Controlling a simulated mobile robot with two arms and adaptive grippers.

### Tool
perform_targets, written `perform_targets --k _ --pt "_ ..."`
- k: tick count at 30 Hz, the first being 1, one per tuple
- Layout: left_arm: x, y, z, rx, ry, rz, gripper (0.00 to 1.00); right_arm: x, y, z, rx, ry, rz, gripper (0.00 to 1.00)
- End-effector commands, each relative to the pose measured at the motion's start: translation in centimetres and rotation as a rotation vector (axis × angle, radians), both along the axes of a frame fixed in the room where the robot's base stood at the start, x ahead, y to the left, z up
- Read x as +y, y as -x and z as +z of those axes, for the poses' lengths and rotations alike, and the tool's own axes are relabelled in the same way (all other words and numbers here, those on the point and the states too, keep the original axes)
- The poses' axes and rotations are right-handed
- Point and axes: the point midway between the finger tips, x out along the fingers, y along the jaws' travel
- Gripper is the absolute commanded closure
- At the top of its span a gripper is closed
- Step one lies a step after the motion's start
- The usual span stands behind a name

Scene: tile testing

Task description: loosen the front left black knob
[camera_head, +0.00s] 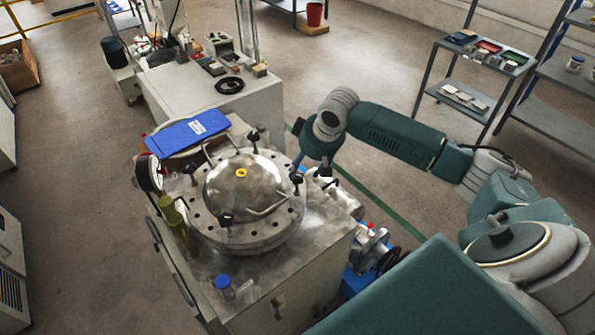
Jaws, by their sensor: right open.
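A round metal vessel lid (222,187) with a yellow mark on its dome sits on a flange with holes (246,236), on a grey bench. The front left black knob (226,219) stands at the flange's near side. Other black knobs are at the right (296,179) and at the back (253,136). My right gripper (311,167) is open, pointing down by the right-hand knob. It is well to the right of the front left knob. Whether it touches the right-hand knob I cannot tell. My left gripper is not in view.
A blue folder (188,133) lies behind the lid. A yellow-green post (173,214) and a blue-capped jar (223,284) stand at the bench's left and front. A second bench (183,95) is behind. Shelves (476,50) stand at the right. The floor between is clear.

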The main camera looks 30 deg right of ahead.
Motion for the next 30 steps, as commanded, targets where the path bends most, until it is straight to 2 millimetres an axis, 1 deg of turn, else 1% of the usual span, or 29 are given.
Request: perform_targets --k 2,5,8,9,12,14,17,23,26,27,30 --pt "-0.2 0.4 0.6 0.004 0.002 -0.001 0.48 0.2 -0.6 -1.4 0.003 -0.002 0.0 0.48" --pt "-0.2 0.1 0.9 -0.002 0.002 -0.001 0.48 0.3 -1.3 -3.1 0.002 -0.003 0.0 0.48" --pt "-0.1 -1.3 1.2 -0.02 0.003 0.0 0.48 0.2 -1.9 -4.6 0.001 -0.001 -0.001 0.48" --pt "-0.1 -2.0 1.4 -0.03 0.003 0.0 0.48 0.2 -2.1 -5.0 0.001 -0.001 -0.001 0.48" --pt "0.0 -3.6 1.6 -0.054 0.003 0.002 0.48 0.3 -2.5 -5.9 0.0 -0.001 0.001 0.48" --pt "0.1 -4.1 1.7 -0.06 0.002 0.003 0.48 0.3 -2.6 -6.2 -0.001 -0.001 0.001 0.48" --pt "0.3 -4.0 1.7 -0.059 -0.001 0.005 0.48 0.2 -2.7 -6.4 -0.002 0.001 0.001 0.48" --pt "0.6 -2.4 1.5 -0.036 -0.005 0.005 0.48 0.2 -2.7 -6.5 -0.002 0.002 0.001 0.48" --pt "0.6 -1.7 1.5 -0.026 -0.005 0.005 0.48 0.2 -2.7 -6.5 -0.002 0.002 0.001 0.66" --pt "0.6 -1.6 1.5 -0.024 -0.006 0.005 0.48 0.2 -2.7 -6.5 -0.002 0.002 0.001 0.74" --pt "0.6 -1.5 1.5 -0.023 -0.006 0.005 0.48 0.3 -2.7 -6.4 -0.002 0.001 0.002 0.92"
